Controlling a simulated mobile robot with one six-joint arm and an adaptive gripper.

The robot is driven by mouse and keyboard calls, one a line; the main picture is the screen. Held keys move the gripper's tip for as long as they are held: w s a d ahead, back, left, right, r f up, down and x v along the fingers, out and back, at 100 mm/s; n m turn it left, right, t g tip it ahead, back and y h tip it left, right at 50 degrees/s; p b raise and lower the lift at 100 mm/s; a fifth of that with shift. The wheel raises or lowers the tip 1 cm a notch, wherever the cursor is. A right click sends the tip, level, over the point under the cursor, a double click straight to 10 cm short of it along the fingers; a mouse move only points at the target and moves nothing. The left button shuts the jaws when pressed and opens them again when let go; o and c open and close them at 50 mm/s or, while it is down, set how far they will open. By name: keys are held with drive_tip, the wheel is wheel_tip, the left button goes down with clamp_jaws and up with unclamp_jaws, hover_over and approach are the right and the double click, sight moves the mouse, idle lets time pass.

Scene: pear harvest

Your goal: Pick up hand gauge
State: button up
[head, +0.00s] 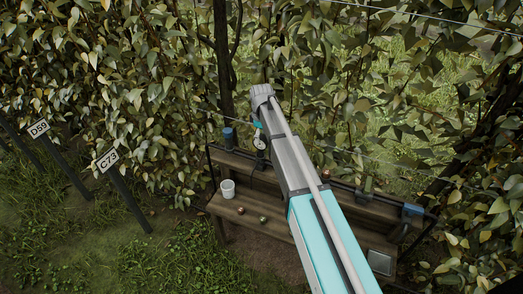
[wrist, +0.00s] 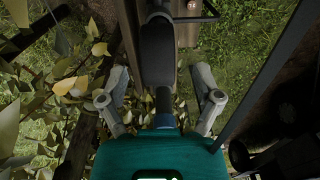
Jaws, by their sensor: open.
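My gripper (wrist: 165,112) is open, its two grey fingers spread apart in the wrist view. A dark tool with a thick black grip (wrist: 158,55) and a thinner shaft lies along the gap between the fingers; it looks like the hand gauge, but I cannot be sure. The fingers are apart from its shaft. The teal body at the bottom of the wrist view hides its near end. In the head view, my gripper (head: 258,136) hangs over the back shelf of the wooden bench (head: 290,228), and the small dark item beneath it is mostly hidden.
A blue-topped jar (head: 228,137) is left of my gripper. A square plate (head: 380,263) is at the right end. Dense foliage rises behind, with signposts (head: 107,160) at left.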

sight(261, 145)
drive_tip(key=shift+f, duration=0.15)
wheel_tip(261, 145, down, 5)
drive_tip(key=b, duration=0.5)
idle(0.8)
clamp_jaws()
idle(0.3)
